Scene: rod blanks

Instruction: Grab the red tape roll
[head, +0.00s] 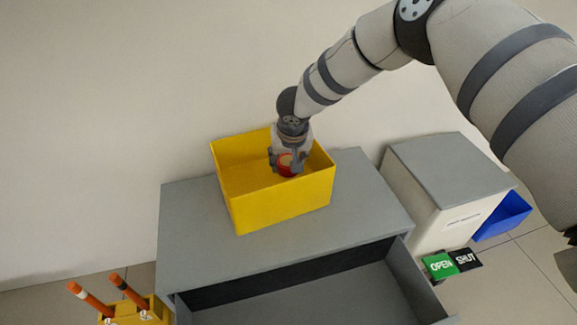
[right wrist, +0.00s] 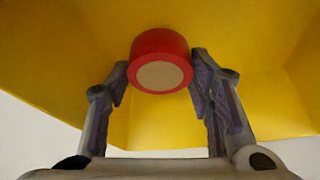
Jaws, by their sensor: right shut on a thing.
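The red tape roll (head: 286,166) is inside the yellow bin (head: 283,205), which stands on the grey cabinet top. In the right wrist view the roll (right wrist: 160,60) is between the two fingers of my right gripper (right wrist: 158,82), with its pale round face towards the camera. My right gripper (head: 287,163) reaches down into the bin and is shut on the roll. Whether the roll touches the bin floor cannot be told. My left gripper is not in view.
The grey cabinet (head: 190,225) has an open drawer (head: 320,300) in front. A white box with a grey lid (head: 450,170) and a blue bin (head: 503,218) stand at right, near green OPEN (head: 440,265) and black SHUT signs. A yellow holder with orange rods (head: 90,300) is at lower left.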

